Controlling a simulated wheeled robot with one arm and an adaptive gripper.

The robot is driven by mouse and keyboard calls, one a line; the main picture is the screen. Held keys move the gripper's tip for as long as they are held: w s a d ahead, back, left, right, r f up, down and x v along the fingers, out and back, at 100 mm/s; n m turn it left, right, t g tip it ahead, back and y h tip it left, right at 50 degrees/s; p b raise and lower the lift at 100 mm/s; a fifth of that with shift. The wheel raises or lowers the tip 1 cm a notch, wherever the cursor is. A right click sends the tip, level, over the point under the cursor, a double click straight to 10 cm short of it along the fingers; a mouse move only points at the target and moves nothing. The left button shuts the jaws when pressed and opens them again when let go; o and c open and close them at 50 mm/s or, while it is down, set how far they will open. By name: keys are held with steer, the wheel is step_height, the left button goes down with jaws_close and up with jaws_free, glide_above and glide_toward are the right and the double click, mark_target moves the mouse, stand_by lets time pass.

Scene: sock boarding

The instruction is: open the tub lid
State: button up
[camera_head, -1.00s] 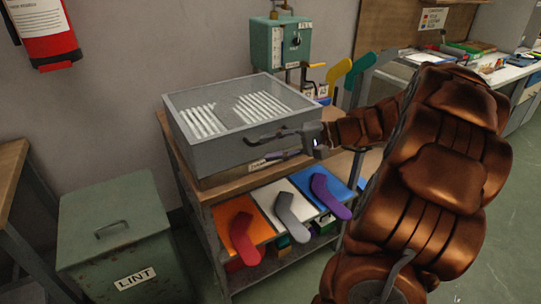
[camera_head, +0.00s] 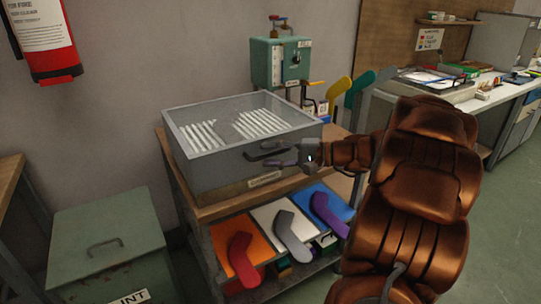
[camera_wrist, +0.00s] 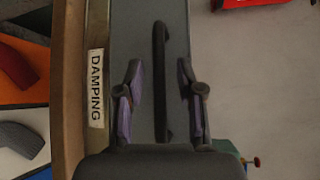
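The grey tub (camera_head: 222,176) stands on a wooden-topped cart. Its clear lid (camera_head: 225,101) looks shut, with rows of white strips visible under it. A dark bar handle (camera_head: 265,149) is on the tub's front; it also shows as a long bar (camera_wrist: 160,100) in the wrist view. My gripper (camera_wrist: 159,68) is open, with one purple-padded finger on each side of the handle and gaps on both sides. In the head view my gripper (camera_head: 268,155) is at the tub's front. Whether it touches the handle is unclear.
Red, grey and purple sock shapes lie on coloured boards on the cart below. A green lint bin (camera_head: 110,255) stands at left. A green valve box (camera_head: 281,62) is behind the tub.

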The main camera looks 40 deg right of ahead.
steer(key=shift+w+a, duration=0.15)
jaws_close()
stand_by(0.7)
